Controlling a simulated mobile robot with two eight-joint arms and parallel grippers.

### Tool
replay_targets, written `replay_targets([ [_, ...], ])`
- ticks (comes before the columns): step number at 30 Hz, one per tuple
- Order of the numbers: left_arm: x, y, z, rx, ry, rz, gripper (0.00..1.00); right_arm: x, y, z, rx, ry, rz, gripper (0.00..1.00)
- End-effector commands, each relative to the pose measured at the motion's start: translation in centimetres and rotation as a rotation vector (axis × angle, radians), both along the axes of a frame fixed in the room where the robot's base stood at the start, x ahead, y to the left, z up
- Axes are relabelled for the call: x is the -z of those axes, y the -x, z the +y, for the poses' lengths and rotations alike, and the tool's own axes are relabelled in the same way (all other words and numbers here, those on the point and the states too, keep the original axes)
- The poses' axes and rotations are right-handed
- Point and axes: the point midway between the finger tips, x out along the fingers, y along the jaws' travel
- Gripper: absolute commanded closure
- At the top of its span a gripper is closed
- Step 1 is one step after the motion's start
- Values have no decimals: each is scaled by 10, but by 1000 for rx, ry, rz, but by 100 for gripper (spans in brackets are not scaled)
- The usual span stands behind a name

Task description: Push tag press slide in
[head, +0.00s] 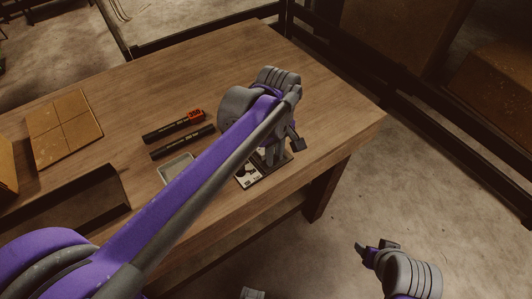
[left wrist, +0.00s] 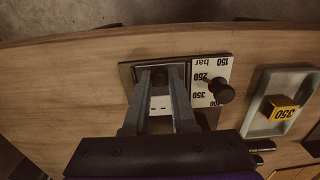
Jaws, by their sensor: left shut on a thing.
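The tag press (left wrist: 125,72) stands near the table's front right edge, with a dark frame and a white plate (left wrist: 222,70) marked 150, 250, 350 and bar. A black knob (left wrist: 221,90) sits on the plate. My left gripper (left wrist: 163,76) reaches into the frame, its fingers shut on a small dark part, which I take for the slide's grip; the fingers hide most of it. In the head view my arm covers much of the press (head: 249,177). My right gripper (head: 376,246) hangs off the table at the lower right, away from the press; its jaw gap is unclear.
Two black hose pieces (head: 182,142) lie behind the tray, one with an orange end. A cardboard piece (head: 63,127) lies at the left. The table's far part is clear.

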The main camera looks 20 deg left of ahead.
Motion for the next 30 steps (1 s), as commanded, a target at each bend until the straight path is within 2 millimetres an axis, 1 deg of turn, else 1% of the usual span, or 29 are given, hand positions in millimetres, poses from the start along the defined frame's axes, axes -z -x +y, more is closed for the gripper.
replay_targets([
  [30,0,-14,19,-1,0,0,100,-1,0,0,0,0,-1,36],
])
